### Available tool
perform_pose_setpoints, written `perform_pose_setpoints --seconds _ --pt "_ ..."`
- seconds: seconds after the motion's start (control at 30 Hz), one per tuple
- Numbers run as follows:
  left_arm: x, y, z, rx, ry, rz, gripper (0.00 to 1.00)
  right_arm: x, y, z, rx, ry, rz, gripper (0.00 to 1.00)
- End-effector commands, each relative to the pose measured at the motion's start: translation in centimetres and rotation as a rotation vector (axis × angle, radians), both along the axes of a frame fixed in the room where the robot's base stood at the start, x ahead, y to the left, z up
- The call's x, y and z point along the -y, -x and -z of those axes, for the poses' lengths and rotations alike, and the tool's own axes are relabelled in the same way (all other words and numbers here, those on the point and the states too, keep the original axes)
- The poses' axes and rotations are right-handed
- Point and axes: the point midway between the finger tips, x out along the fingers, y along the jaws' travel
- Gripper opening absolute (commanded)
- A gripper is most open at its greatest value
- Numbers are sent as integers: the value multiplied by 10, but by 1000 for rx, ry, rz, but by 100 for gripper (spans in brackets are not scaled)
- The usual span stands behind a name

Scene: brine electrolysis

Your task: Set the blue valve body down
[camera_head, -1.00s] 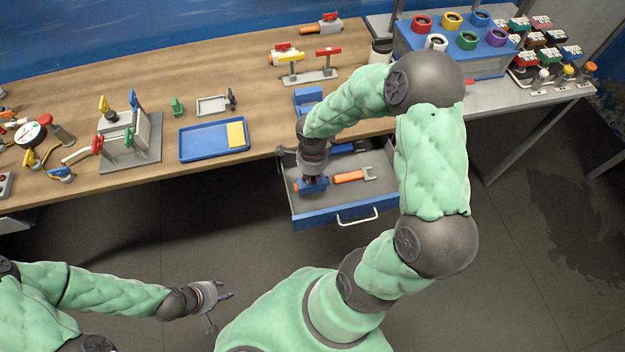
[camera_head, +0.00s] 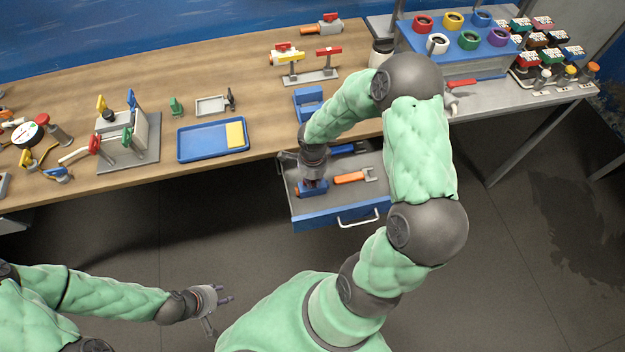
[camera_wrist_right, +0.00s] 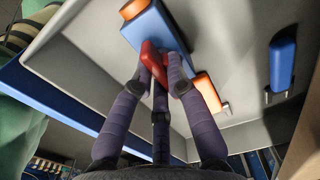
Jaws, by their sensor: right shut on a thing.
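The blue valve body (camera_head: 314,187), with an orange end, is inside the open drawer (camera_head: 345,213) near its left front. In the right wrist view the blue valve body (camera_wrist_right: 152,27) has a red handle (camera_wrist_right: 153,62) between my fingers. My right gripper (camera_head: 313,180) points down into the drawer and is shut on the valve body; its fingers (camera_wrist_right: 160,68) close around the red handle. I cannot tell whether the valve body touches the drawer floor. My left gripper (camera_head: 220,311) is open and empty over the floor.
In the drawer, an orange-handled wrench (camera_head: 351,178) lies right of the valve, with a blue-handled tool (camera_head: 347,149) behind. On the table are a blue tray (camera_head: 190,153) with a yellow block and a blue holder (camera_head: 307,101). The drawer's front wall is close to the valve.

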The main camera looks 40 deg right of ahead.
Motion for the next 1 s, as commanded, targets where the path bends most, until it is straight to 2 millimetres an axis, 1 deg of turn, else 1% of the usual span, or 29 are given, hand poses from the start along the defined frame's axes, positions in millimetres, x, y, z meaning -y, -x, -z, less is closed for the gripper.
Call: perform_pose_setpoints --seconds 0.03,0.07,0.1,0.13,0.47,0.6,0.67,0.77,1.0 --pt "0 0 3 0 0 0 40 0 0 2 1 0 0 0" --pt "0 0 2 0 0 0 40 0 0 2 0 0 0 21" --pt "0 0 2 0 0 0 40 0 0 1 -1 0 0 32" --pt "0 0 1 0 0 0 40 0 0 1 -1 0 0 39" --pt "0 0 1 0 0 0 40 0 0 1 -1 0 0 39" --pt "0 0 -5 0 0 0 40 0 0 -4 -1 0 0 39" --pt "0 0 -7 0 0 0 40 0 -1 -13 2 1 0 39" --pt "0 0 -13 0 0 0 40 0 -1 -32 4 2 0 39" --pt "0 0 -26 0 0 0 40 0 0 -81 3 1 -1 39"
